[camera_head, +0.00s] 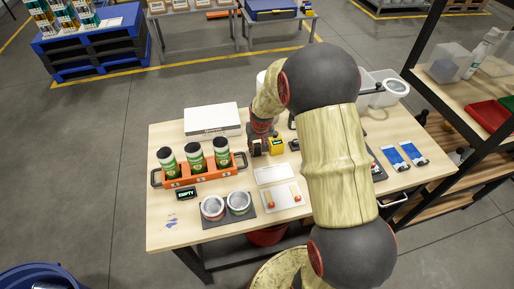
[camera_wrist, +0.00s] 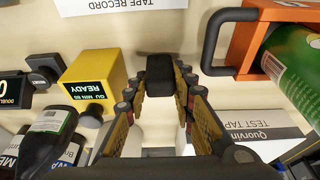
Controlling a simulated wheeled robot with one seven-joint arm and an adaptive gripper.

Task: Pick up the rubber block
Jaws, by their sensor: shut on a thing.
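The rubber block (camera_wrist: 160,74), a small black block, sits between the two fingertips of my gripper (camera_wrist: 161,84) in the wrist view. The fingers press on its left and right sides, so the gripper is shut on it. A dark shadow lies on the wood just beyond the block; I cannot tell whether the block touches the table. In the head view my gripper (camera_head: 257,146) is over the middle of the table, left of a yellow device, and my arm hides part of the table.
The yellow device (camera_wrist: 95,80) reading READY stands close to the left of my fingers in the wrist view. An orange carrier (camera_head: 198,178) holds three green cans. A white box (camera_head: 212,119) lies behind it. Two round tins (camera_head: 238,202) and a white tray (camera_head: 283,197) are nearer the front.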

